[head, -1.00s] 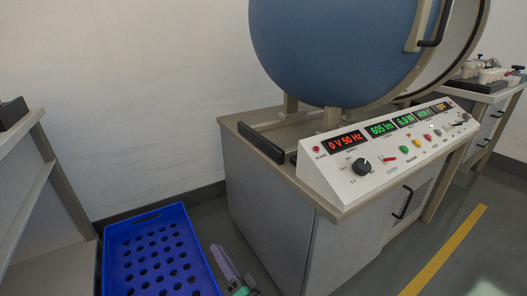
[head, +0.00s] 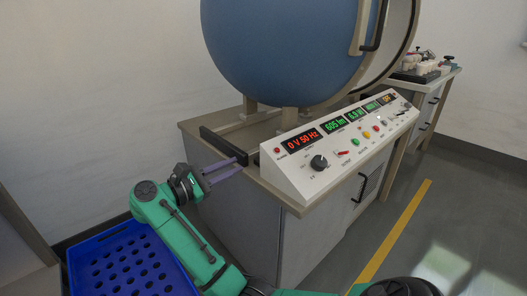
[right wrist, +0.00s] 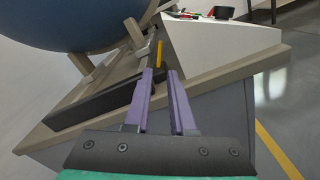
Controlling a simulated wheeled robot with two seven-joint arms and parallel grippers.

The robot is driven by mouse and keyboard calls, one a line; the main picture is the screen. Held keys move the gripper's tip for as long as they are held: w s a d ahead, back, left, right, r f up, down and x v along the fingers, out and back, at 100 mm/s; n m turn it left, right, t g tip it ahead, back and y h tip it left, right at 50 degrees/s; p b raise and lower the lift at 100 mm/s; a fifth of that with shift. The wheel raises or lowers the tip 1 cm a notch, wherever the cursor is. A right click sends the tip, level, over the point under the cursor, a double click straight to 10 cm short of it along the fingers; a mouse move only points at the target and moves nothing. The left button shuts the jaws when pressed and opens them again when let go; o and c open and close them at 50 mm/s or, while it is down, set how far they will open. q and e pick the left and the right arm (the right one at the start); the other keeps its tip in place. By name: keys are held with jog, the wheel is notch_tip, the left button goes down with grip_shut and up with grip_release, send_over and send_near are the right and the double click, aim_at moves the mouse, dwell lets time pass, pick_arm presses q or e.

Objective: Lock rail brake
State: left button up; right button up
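The bench (head: 188,127) carries a blue sphere (head: 280,50) on supports. A grey rail (head: 240,124) runs beneath the sphere, and a dark bar (head: 222,145) lies across the near left end of the bench top. In the right wrist view, a small upright yellow piece (right wrist: 159,53) shows between rail and console; I cannot tell if it is the brake. My right gripper (head: 241,166) is beside the bench's left front edge, close to the bar. Its purple fingers (right wrist: 160,73) are apart with nothing between them. My left gripper is not in view.
The sloped white console (head: 310,175) stands just right of the gripper, with displays, a knob and buttons. A blue perforated crate (head: 125,262) is below my arm. A second bench (head: 430,78) with items stands at the back right. The floor on the right is open.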

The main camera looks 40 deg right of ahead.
jog(key=d, duration=1.2)
jog(key=shift+s, duration=0.15)
jog(key=shift+a, duration=0.1)
grip_shut()
